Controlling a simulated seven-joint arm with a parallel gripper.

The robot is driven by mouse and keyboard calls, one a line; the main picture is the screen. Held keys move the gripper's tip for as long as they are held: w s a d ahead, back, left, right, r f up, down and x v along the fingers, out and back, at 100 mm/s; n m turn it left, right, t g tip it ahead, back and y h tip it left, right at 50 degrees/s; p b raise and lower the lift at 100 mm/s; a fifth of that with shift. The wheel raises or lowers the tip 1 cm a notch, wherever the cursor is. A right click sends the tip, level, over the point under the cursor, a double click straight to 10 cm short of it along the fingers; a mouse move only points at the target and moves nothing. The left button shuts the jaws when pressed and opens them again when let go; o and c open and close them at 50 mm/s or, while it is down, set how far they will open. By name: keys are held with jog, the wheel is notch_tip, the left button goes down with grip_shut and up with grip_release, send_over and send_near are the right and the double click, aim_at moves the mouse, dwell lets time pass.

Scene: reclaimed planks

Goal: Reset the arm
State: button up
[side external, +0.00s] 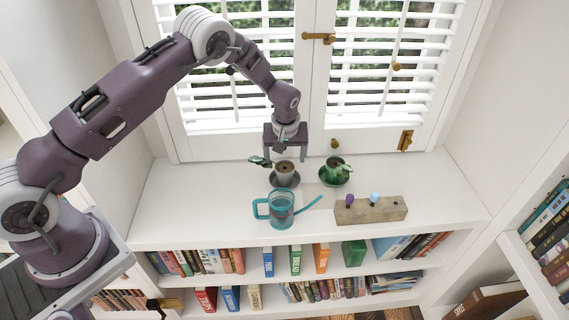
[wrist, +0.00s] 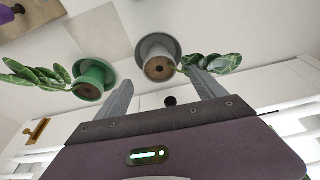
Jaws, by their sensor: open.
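My gripper (side external: 286,152) is open and points down, with nothing between its fingers. It hangs above and just behind the grey pot (side external: 285,172), near the window. In the wrist view the two fingers (wrist: 160,88) are spread apart. The grey pot (wrist: 153,45) shows beyond them, with a leafy stem at its right. The green pot (wrist: 96,72) with a leafy plant lies left of it there. In the side view the green pot (side external: 335,177) stands right of the grey one. I cannot tell whether a finger touches the leaves by the grey pot.
A teal watering can (side external: 281,212) stands in front of the pots, spout to the right. A wooden block (side external: 370,211) holding a purple and a blue item sits at the right. Shuttered windows (side external: 385,60) rise behind. The white counter (side external: 180,205) is clear at the left.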

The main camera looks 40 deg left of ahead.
jog(key=s+d+r+m+h, duration=0.1)
jog(key=s+r, duration=0.3)
jog(key=r, duration=0.5)
jog(key=s+d+r+m+t, duration=0.1)
jog(key=s+r, duration=0.3)
jog(key=r, duration=0.5)
jog(key=s+r+m+h, duration=0.1)
jog(key=s+r, duration=0.3)
jog(key=r, duration=0.5)
jog(key=s+d+r+m, duration=0.1)
jog(key=s+r, duration=0.2)
jog(key=s, duration=0.5)
jog(key=s+d+r+m+t, duration=0.1)
jog(key=s+r, duration=0.3)
jog(key=s, duration=0.5)
jog(key=shift+s+r+m+t, duration=0.2)
jog(key=shift+s+m+t, duration=0.1)
jog(key=shift+m, duration=0.5)
jog(key=s, duration=0.3)
jog(key=s+f+m, duration=0.1)
jog(key=s, duration=0.2)
jog(key=s+f+m, duration=0.1)
jog(key=s, duration=0.2)
jog(key=shift+s+d+t, duration=0.1)
jog(key=shift+d+t, duration=0.15)
jog(key=shift+t, duration=0.05)
